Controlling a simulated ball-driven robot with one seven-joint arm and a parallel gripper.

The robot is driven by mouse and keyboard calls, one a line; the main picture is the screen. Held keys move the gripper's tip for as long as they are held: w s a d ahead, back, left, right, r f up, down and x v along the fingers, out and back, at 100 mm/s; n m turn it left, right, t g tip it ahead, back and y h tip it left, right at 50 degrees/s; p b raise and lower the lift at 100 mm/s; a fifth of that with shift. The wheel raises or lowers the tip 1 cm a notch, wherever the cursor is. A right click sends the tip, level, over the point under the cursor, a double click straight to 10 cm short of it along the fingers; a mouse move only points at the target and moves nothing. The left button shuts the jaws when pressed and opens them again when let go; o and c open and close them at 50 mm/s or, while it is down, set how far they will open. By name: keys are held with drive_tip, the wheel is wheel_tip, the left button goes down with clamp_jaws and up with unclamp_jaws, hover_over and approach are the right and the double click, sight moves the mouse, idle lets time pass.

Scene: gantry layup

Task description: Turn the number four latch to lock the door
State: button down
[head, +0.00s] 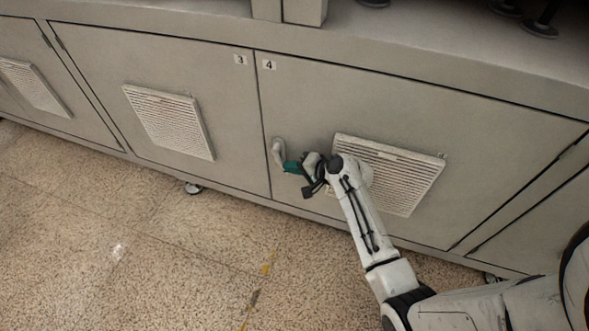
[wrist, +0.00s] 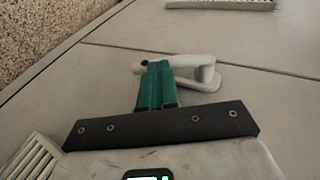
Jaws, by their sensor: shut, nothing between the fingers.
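The number four door (head: 400,110) is a grey cabinet panel marked with a small "4" label (head: 269,65). Its latch (head: 278,150) is a pale grey lever near the door's left edge, hanging roughly along the seam. In the wrist view the latch (wrist: 208,76) runs across the picture, about parallel to the seam. My gripper (head: 291,166) has teal fingers, shut together and empty, at the lower end of the lever. In the wrist view the fingertips (wrist: 157,68) overlap the lever's free end. I cannot tell whether they touch it.
A vent grille (head: 390,175) sits on the door right of the latch, behind my forearm. Door three (head: 180,65) with its own vent (head: 168,121) is to the left. The speckled floor (head: 110,240) in front is clear. A ledge (head: 430,50) overhangs the doors.

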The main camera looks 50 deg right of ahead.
drive_tip(key=t+b, duration=0.1)
drive_tip(key=b, duration=0.2)
drive_tip(key=w+f+t+b, duration=0.1)
drive_tip(key=t+b, duration=0.1)
drive_tip(key=b, duration=0.1)
drive_tip(key=w+f+t+y+b, duration=0.1)
drive_tip(key=b, duration=0.2)
drive_tip(key=shift+a+f+m, duration=0.25)
drive_tip(key=shift+a+m, duration=0.05)
drive_tip(key=shift+a, duration=0.1)
